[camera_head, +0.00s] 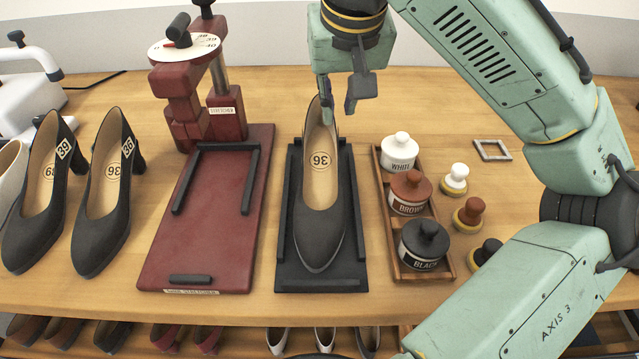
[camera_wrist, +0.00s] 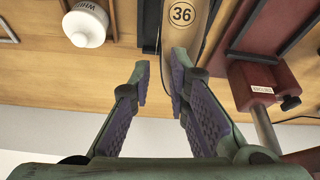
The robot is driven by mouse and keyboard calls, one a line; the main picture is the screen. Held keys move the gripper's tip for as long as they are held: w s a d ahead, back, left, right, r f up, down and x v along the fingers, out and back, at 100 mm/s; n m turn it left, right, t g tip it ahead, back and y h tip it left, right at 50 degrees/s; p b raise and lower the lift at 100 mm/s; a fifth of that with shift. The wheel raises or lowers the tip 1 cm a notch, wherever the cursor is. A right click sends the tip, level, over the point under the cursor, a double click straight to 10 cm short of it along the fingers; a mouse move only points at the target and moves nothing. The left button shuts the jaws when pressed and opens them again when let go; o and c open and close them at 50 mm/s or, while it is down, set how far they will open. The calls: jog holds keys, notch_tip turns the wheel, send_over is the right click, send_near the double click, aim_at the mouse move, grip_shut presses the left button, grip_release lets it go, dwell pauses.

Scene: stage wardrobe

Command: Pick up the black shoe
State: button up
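A black shoe (camera_head: 320,240) with a tan insole marked 36 rests on a black board (camera_head: 350,285) with raised rims, toe towards me. Its insole also shows at the top of the wrist view (camera_wrist: 182,32). My gripper (camera_head: 338,100) is over the heel end of this shoe, fingers pointing down. Its two fingers stand apart in the wrist view (camera_wrist: 160,75), with nothing held between them. I cannot tell whether a finger touches the shoe. Two more black shoes stand at the left, one tagged 39 (camera_head: 35,225) and one tagged 36 (camera_head: 97,230).
A dark red stretcher device (camera_head: 160,255) stands left of the board. A wooden tray (camera_head: 436,262) with white, brown and black jars stands close on its right. Several small brushes (camera_head: 469,214) and a grey frame (camera_head: 492,150) lie further right. More shoes (camera_head: 325,340) sit on a shelf below.

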aim_at(332, 130)
jog(key=shift+a+p+x, duration=0.1)
jog(key=shift+p+x, duration=0.15)
jog(key=shift+x, duration=1.25)
jog(key=shift+a+p+x, duration=0.15)
jog(key=shift+p+x, duration=0.1)
jog(key=shift+x, duration=1.2)
jog(key=shift+w+r, duration=0.1)
jog(key=shift+c, duration=0.6)
grip_shut()
